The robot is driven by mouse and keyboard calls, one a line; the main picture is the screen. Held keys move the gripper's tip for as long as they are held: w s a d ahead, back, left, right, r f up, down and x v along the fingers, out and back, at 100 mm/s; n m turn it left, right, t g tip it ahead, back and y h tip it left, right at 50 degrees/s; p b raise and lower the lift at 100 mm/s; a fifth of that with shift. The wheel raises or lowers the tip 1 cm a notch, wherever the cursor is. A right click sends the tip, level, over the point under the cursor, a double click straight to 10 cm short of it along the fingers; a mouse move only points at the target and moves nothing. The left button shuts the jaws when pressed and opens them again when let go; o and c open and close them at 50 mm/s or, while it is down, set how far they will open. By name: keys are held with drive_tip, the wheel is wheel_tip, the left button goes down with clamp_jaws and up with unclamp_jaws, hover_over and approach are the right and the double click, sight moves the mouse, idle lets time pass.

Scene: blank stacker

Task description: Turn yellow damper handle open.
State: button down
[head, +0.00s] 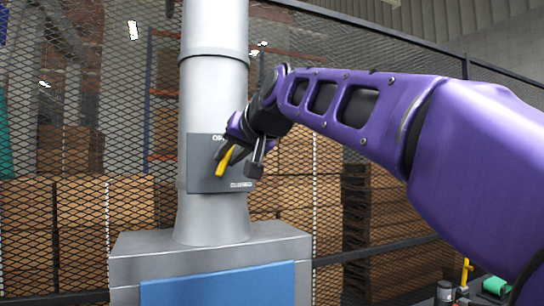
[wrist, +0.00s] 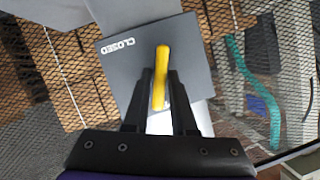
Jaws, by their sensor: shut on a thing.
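The yellow damper handle (head: 225,162) is on a dark grey plate (head: 205,176) on the round metal duct. In the head view the handle slants, its visible lower end pointing down and slightly left. The plate reads "CLOSED" at its lower right and "OP..." at its top, the rest hidden by my gripper. In the wrist view the handle (wrist: 161,76) stands between the two dark fingers of my gripper (wrist: 162,84), which is shut on it. The "CLOSED" label is on the upper left of the plate (wrist: 130,72) there. The handle's pivot is hard to make out.
The grey duct (head: 214,100) rises from a metal housing (head: 212,258) with a blue front panel (head: 222,286). A mesh fence (head: 100,150) stands behind, with stacked cartons (head: 105,215) beyond it. My purple arm comes in from the right. A green object (head: 496,286) is at lower right.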

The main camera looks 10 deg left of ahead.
drive_tip(key=shift+a+n+t+h, duration=0.15)
drive_tip(key=shift+n+t+h, duration=0.5)
drive_tip(key=shift+n, duration=0.85)
drive_tip(key=shift+h, duration=0.25)
drive_tip(key=c, duration=0.8)
unclamp_jaws()
drive_tip(key=shift+g, duration=0.25)
drive_tip(key=shift+c, duration=0.2)
drive_tip(key=shift+s, duration=0.1)
